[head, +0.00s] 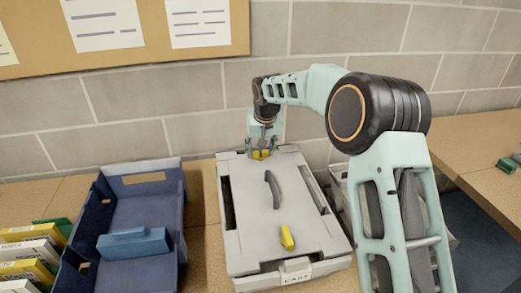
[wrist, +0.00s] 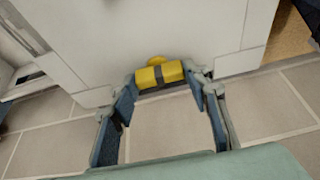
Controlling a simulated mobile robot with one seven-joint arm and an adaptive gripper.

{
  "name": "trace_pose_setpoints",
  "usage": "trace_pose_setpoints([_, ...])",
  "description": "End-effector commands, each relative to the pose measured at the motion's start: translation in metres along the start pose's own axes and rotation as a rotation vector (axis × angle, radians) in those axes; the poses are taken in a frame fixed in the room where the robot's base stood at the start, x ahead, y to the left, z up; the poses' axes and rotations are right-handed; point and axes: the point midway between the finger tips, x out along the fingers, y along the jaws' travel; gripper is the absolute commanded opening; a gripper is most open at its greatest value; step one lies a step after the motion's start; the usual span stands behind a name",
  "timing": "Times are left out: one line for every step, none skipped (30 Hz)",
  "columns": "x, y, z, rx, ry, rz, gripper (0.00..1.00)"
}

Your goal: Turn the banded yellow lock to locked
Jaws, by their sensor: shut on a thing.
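The banded yellow lock (head: 260,154) sits at the far end of the lid of a grey case (head: 240,235). In the wrist view the lock (wrist: 172,71) is a yellow bar with a dark band around its middle, and a rounded yellow part shows behind it. My gripper (head: 263,143) reaches down to it from above. In the wrist view my gripper (wrist: 164,80) has a fingertip at each end of the bar and is shut on it. A second yellow lock (head: 287,238), with no band that I can see, is at the near end of the lid.
A dark curved handle (head: 272,188) lies along the middle of the lid. A label (head: 296,277) reading "EAST" is on the near side. A blue bin (head: 173,200) stands left, with boxes (head: 28,252) beyond it. The brick wall (head: 150,95) is close behind.

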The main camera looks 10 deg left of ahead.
Motion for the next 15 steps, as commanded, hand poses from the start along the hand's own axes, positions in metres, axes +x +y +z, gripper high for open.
trace_pose_setpoints([-0.0001,0.0000,0.0000,0.001,0.000,0.001,0.00])
trace_pose_setpoints([-0.0001,0.0000,0.0000,0.003,0.000,0.002,0.00])
trace_pose_setpoints([0.0000,0.0000,0.0000,0.006,0.000,0.003,0.00])
trace_pose_setpoints([0.0000,0.0000,0.0000,0.010,0.000,0.005,0.00])
trace_pose_setpoints([0.0001,0.0000,0.0000,0.015,0.000,0.007,0.00])
trace_pose_setpoints([0.0001,-0.0003,0.0000,0.023,0.000,0.011,0.00])
trace_pose_setpoints([0.0002,-0.0007,-0.0001,0.032,0.000,0.014,0.00])
trace_pose_setpoints([0.0002,-0.0012,-0.0001,0.041,0.001,0.018,0.00])
trace_pose_setpoints([0.0003,-0.0014,-0.0002,0.056,0.001,0.025,0.00])
trace_pose_setpoints([0.0004,-0.0015,-0.0003,0.069,0.001,0.030,0.00])
trace_pose_setpoints([0.0004,-0.0019,-0.0003,0.085,0.002,0.036,0.00])
trace_pose_setpoints([0.0005,-0.0024,-0.0004,0.106,0.002,0.046,0.00])
trace_pose_setpoints([0.0006,-0.0027,-0.0004,0.125,0.002,0.053,0.00])
trace_pose_setpoints([0.0007,-0.0028,-0.0002,0.146,0.001,0.062,0.00])
trace_pose_setpoints([0.0007,-0.0035,-0.0001,0.174,0.001,0.074,0.00])
